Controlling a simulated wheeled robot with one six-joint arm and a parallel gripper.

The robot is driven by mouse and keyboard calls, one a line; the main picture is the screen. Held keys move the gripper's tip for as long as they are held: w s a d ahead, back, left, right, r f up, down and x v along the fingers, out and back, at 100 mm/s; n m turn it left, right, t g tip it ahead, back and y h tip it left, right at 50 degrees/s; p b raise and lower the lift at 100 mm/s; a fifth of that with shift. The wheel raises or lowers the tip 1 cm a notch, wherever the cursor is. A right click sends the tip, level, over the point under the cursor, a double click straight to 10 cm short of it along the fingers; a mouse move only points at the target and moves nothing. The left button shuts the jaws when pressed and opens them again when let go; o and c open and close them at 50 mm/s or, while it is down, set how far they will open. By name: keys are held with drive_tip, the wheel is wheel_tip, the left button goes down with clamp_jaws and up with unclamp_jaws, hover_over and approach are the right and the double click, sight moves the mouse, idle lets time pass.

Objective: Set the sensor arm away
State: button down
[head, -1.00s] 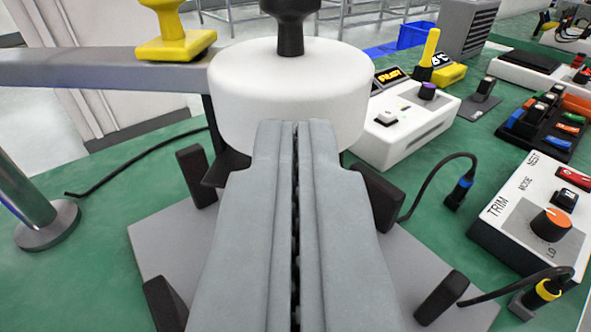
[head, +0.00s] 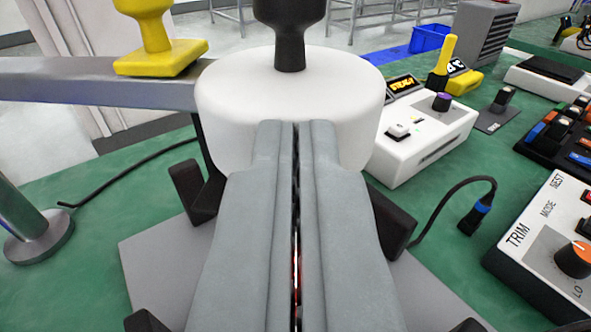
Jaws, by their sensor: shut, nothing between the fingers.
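The sensor arm (head: 60,82) is a grey horizontal bar that enters from the left edge and reaches a thick white round head (head: 235,105). A black knob (head: 290,35) stands on top of the head. A yellow handle (head: 158,45) stands on the bar left of the head. My gripper (head: 297,125) is shut and empty, pointing at the front of the white head. Its fingertips overlap the head's lower front in view; I cannot tell whether they touch it. My fingers hide much of what lies under the head.
Below is a grey plate (head: 150,270) with black corner blocks (head: 190,190) on a green bench. A metal post (head: 35,230) stands at left. At right are a white box (head: 425,135), a TRIM box (head: 550,235) and a black cable with a blue plug (head: 475,215).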

drive_tip(key=w+a+n+g+y, duration=0.1)
drive_tip(key=w+n+g+y, duration=0.3)
drive_tip(key=w, duration=2.3)
drive_tip(key=n+y, duration=0.4)
drive_tip(key=y, duration=0.3)
drive_tip(key=shift+w+r, duration=0.15)
drive_tip(key=shift+w, duration=0.1)
